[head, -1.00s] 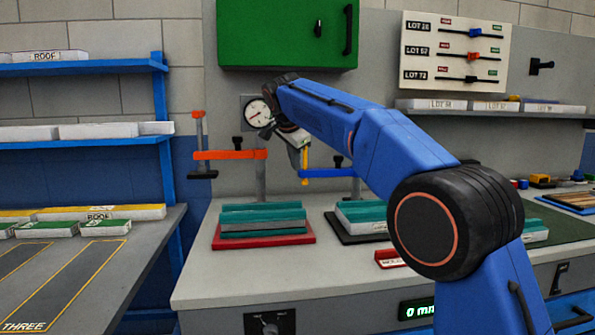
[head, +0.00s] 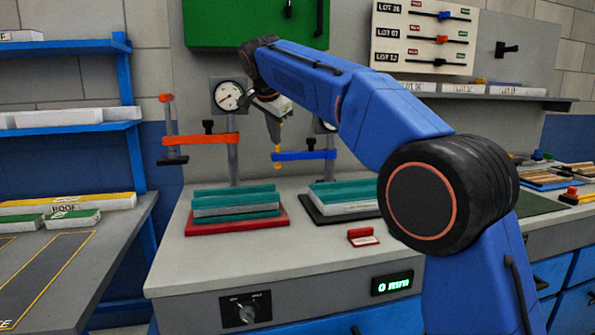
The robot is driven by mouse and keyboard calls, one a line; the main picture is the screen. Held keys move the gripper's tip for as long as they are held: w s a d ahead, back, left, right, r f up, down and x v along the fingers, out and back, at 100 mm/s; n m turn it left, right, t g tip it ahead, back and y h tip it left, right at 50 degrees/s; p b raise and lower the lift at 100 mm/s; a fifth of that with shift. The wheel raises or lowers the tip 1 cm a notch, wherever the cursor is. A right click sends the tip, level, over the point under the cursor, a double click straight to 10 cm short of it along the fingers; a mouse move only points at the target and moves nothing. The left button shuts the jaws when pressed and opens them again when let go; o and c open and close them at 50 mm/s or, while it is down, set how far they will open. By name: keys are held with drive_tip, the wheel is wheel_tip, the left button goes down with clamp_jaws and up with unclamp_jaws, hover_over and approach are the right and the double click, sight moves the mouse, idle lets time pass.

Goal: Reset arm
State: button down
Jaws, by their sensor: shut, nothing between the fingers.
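My arm is the blue arm in front of the bench, raised and bent over it. My gripper (head: 280,146) hangs at its far end, pointing down between the orange clamp (head: 205,139) and the blue clamp (head: 305,155). It is shut and empty, well above the bench top. The fingertips look small and yellowish from here.
On the bench (head: 190,265), layered panels lie on a red base (head: 270,222) and a dark base (head: 310,215). A red-and-white sign (head: 362,237) stands in front. A dial gauge (head: 229,95), green cabinet (head: 225,25) and lot board (head: 425,38) are behind. Shelves stand left.

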drive_tip(key=s+d+f+n, duration=0.2)
drive_tip(key=s+d+f, duration=0.1)
drive_tip(key=s+d, duration=0.55)
drive_tip(key=s+d+f+n+g, duration=0.1)
drive_tip(key=s+d+f, duration=0.3)
drive_tip(key=d, duration=0.7)
drive_tip(key=s+d+f+n, duration=0.1)
drive_tip(key=s+d+n, duration=0.1)
drive_tip(key=s+d, duration=0.7)
drive_tip(key=s+d+f+n, duration=0.1)
drive_tip(key=s+d+f, duration=0.3)
drive_tip(key=s+f, duration=0.4)
drive_tip(key=s+d+f+n, duration=0.1)
drive_tip(key=s+d+f, duration=0.3)
drive_tip(key=s+f, duration=0.5)
drive_tip(key=s+d+f+n+g, duration=0.1)
drive_tip(key=s+d+f, duration=0.4)
drive_tip(key=s+f, duration=0.3)
drive_tip(key=shift+s+f+n, duration=0.2)
drive_tip(key=shift+s+n, duration=0.1)
drive_tip(key=shift+s, duration=0.55)
